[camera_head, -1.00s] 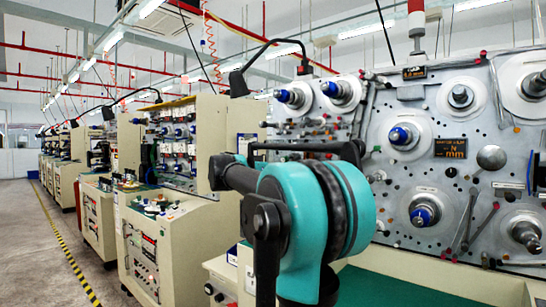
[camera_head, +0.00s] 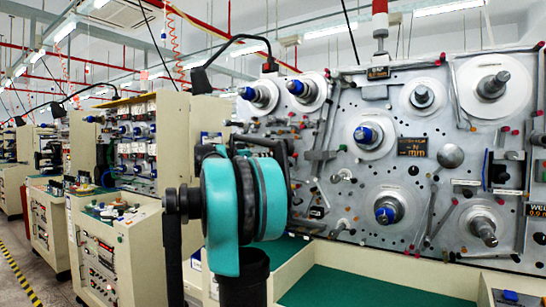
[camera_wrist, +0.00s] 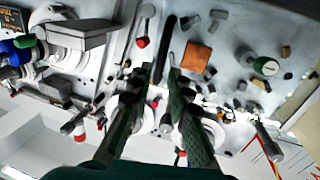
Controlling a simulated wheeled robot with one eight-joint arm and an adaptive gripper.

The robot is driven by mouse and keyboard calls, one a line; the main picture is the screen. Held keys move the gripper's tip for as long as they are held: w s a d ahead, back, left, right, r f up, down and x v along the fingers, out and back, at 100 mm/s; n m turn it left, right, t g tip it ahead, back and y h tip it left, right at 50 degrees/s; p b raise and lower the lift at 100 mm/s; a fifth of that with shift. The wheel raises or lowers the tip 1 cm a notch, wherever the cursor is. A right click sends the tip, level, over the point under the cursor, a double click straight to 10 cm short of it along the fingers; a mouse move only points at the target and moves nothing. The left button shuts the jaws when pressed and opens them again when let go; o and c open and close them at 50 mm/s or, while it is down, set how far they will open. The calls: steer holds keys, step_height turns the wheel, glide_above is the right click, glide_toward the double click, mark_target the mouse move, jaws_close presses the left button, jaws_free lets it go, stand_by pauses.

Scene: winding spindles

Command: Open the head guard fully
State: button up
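The winding machine's grey front panel (camera_head: 340,190) fills the right of the head view. I cannot tell for sure which part on it is the head guard. My gripper (camera_wrist: 161,76) shows in the wrist view with its two dark green fingers apart, facing the panel. A long dark bar (camera_wrist: 164,42) stands out just ahead of the fingertips, in line with the gap. I cannot tell whether the fingers touch it. A grey box-shaped part (camera_wrist: 76,33) lies left of the fingers. In the head view my teal arm hides the gripper and part of the panel.
Spindles with blue caps (camera_head: 387,213) and bare metal spindles (camera_head: 422,97) stick out of the panel. A green work surface (camera_head: 375,288) lies below it. Cream machines (camera_head: 115,250) stand in a row at left, with an aisle (camera_head: 35,270) beside them.

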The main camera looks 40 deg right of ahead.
steer(key=shift+w+d, duration=0.25)
steer(key=shift+d, duration=1)
steer(key=shift+w+d, duration=0.2)
steer(key=shift+d, duration=1.05)
steer(key=shift+c, duration=0.6)
jaws_close()
